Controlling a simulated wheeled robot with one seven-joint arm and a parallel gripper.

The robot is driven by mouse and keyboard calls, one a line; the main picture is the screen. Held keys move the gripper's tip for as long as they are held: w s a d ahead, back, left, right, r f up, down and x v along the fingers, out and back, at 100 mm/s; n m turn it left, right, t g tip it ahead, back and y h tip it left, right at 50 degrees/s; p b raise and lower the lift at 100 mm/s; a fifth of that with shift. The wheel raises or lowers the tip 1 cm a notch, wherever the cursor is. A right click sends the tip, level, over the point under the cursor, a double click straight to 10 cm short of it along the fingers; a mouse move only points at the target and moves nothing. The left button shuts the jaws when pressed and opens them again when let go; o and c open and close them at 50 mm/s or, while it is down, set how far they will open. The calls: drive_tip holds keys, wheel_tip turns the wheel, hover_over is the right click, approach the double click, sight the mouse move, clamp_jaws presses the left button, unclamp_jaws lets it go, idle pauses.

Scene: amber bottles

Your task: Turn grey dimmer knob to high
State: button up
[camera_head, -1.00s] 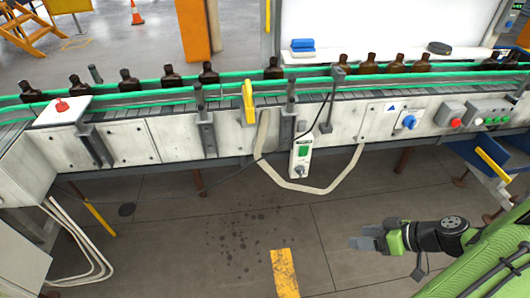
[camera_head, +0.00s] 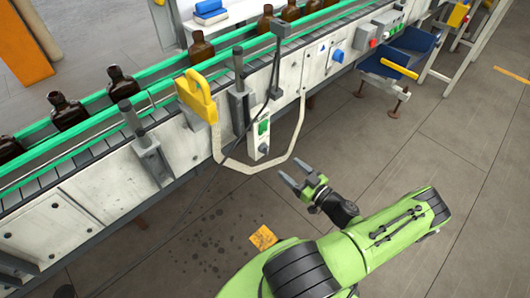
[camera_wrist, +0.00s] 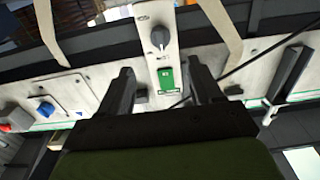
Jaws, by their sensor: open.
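The grey dimmer knob (camera_head: 264,148) sits low on a white box (camera_head: 255,140) that hangs on the conveyor's front, below a green switch (camera_head: 264,127). The wrist view shows the scene upside down. There the knob (camera_wrist: 158,38) lies at the top middle with its pointer ridge visible, and the green switch (camera_wrist: 166,77) shows between my fingers. My gripper (camera_head: 293,172) is open and empty, in front of the box and a little right of and below the knob in the head view. It is apart from the knob. Both fingers (camera_wrist: 162,73) show in the wrist view.
A pale conduit (camera_head: 232,164) loops below the box. A yellow handle (camera_head: 196,95) and grey brackets jut from the conveyor. Amber bottles (camera_head: 122,83) stand on the belt. A blue knob (camera_head: 337,56) is farther right. Floor below is free.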

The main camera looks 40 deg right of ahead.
sight(265, 149)
drive_tip(key=w+b, duration=0.1)
drive_tip(key=w, duration=1)
drive_tip(key=shift+a, duration=0.2)
drive_tip(key=shift+s, duration=0.1)
drive_tip(key=c, duration=1)
drive_tip(key=shift+c, duration=0.2)
drive_tip(key=shift+m, duration=0.3)
drive_tip(key=m, duration=2.3)
drive_tip(key=shift+d+f, duration=0.1)
drive_tip(key=shift+f, duration=0.1)
